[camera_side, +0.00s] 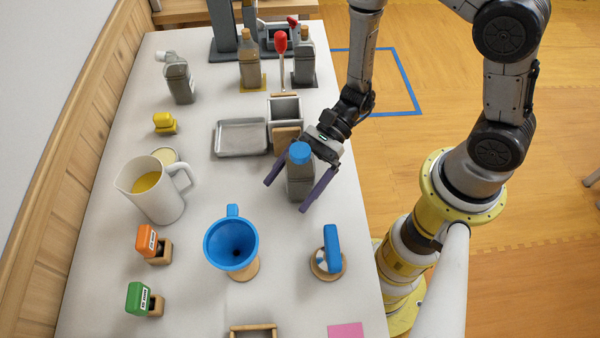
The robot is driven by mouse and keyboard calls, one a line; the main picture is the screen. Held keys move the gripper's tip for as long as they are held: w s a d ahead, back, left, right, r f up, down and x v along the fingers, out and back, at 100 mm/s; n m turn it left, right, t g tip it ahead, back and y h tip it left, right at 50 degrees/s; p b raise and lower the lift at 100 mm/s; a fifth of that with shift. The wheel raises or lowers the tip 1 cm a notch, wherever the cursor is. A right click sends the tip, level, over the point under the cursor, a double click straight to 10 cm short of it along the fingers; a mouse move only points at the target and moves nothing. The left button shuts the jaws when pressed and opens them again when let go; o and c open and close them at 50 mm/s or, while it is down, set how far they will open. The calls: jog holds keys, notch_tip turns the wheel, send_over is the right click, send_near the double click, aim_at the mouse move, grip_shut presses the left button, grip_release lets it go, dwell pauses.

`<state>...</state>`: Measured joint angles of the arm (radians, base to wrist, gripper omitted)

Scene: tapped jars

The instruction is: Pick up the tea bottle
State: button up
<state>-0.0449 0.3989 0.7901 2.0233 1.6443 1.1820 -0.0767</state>
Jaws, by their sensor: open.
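A grey, see-through bottle with a blue cap (300,176) stands upright on the white table, right of its middle. My gripper (285,197) is open, with its two purple fingers on either side of this bottle. I cannot tell whether the fingers touch it. Other bottles stand farther back: a grey one with a pale cap (179,82) at the left, a brownish corked one (250,68) on a yellow mat, and a grey corked one (304,66). No label shows which bottle holds tea.
A metal tray (240,151) and a grey box (285,108) lie just behind my gripper, near a red-topped tool (281,42). A white jug (160,204), blue funnel (231,258) and blue-handled item (331,247) stand in front. The table's right edge is close.

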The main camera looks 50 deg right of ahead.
jog(key=shift+a, duration=0.15)
jog(key=c, duration=1.5)
